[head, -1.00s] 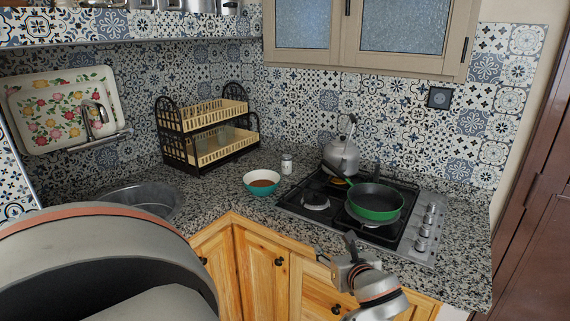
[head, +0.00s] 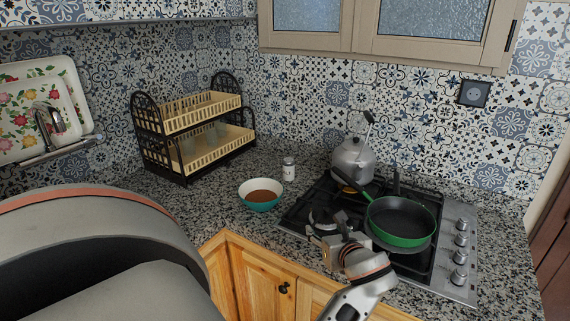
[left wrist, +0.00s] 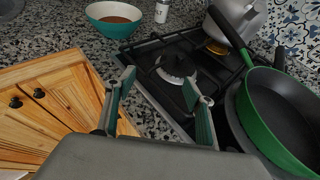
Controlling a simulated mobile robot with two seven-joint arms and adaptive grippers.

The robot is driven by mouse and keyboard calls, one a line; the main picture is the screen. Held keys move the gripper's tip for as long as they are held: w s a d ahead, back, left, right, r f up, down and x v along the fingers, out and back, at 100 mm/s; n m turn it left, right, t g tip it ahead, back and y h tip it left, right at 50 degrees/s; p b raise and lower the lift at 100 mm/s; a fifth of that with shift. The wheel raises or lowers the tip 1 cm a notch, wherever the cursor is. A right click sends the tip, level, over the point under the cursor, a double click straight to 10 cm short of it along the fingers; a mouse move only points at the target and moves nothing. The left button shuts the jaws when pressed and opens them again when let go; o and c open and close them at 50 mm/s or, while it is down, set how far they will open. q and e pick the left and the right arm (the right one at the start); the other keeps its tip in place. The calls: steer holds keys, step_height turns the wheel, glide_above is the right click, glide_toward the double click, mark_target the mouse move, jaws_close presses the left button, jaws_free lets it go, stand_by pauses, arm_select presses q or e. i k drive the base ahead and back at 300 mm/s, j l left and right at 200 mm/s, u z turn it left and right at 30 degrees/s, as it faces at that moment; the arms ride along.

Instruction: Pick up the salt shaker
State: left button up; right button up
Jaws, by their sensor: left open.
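The salt shaker (head: 289,170) is a small clear-and-white jar standing upright on the granite counter, behind and right of the teal bowl. In the left wrist view the salt shaker (left wrist: 162,11) is at the top edge, partly cut off. My left gripper (head: 325,221) is open and empty over the front left part of the hob, nearer the front than the shaker and apart from it. Its two spread fingers (left wrist: 159,84) show in the left wrist view with nothing between them. My right gripper is not in view.
A teal bowl (head: 261,201) with brown contents stands beside the shaker. The gas hob (head: 299,212) bears a green pan (head: 398,239) and a kettle (head: 353,160), right of the shaker. A two-tier dish rack (head: 160,151) stands to the left.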

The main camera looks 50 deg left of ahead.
mark_target(287, 163)
steer(key=i+j, duration=0.15)
steer(key=j, duration=0.25)
steer(key=i+j, duration=0.1)
steer(key=j, duration=0.25)
steer(key=i+j, duration=0.15)
steer(key=j, duration=0.25)
steer(key=i+j, duration=0.1)
steer(key=j, duration=0.25)
